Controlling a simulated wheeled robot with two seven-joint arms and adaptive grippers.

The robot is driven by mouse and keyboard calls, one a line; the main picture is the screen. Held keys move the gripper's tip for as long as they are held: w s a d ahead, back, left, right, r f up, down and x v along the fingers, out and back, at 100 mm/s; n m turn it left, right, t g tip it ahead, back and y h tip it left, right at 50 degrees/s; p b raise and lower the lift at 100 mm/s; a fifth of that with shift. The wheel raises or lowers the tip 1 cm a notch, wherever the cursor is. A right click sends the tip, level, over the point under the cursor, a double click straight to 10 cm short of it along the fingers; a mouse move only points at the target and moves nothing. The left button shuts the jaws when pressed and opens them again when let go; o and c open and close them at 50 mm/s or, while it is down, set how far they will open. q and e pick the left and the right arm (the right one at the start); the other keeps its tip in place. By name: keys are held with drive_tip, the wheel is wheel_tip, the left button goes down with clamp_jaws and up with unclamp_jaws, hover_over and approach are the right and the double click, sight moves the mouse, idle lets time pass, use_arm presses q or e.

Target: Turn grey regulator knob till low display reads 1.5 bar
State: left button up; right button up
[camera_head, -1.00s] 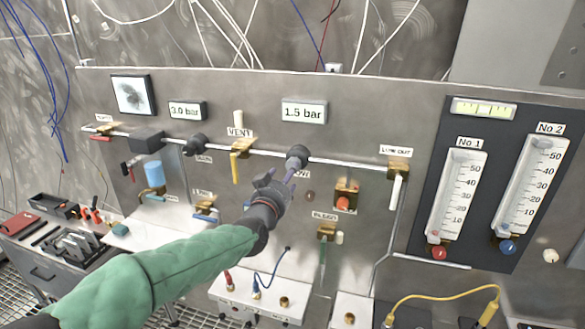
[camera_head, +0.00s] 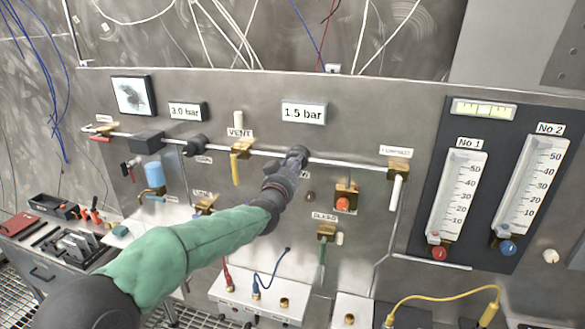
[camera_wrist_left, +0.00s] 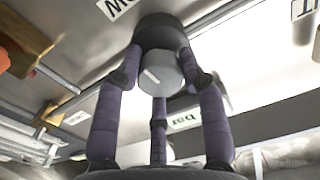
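The grey regulator knob (camera_wrist_left: 161,73) has a white mark on its face and a dark collar behind it. In the head view, the knob (camera_head: 298,152) is on the pipe below the low display (camera_head: 304,113), which reads 1.5 bar. My left gripper (camera_head: 290,165) reaches the knob from below left. In the left wrist view, the gripper (camera_wrist_left: 162,78) has fingers on both sides of the knob, their tips bent in against it, and a third finger below. It looks shut on the knob. My right gripper is not in view.
Another display (camera_head: 185,112) reads 3.0 bar. A dark knob (camera_head: 195,145) and a yellow-handled vent valve (camera_head: 239,150) are left of my gripper. Two flow tubes (camera_head: 460,195) stand further right.

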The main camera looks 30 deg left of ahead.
use_arm(q)
drive_tip(key=shift+c, duration=1.4)
drive_tip(key=shift+f+n+b, duration=0.1)
drive_tip(key=shift+n+b, duration=0.2)
drive_tip(key=shift+b, duration=0.1)
drive_tip(key=o, duration=1.1)
drive_tip(key=shift+o, duration=0.2)
drive_tip(key=shift+s, duration=0.1)
drive_tip(key=v, duration=1.1)
drive_tip(key=shift+s, duration=0.4)
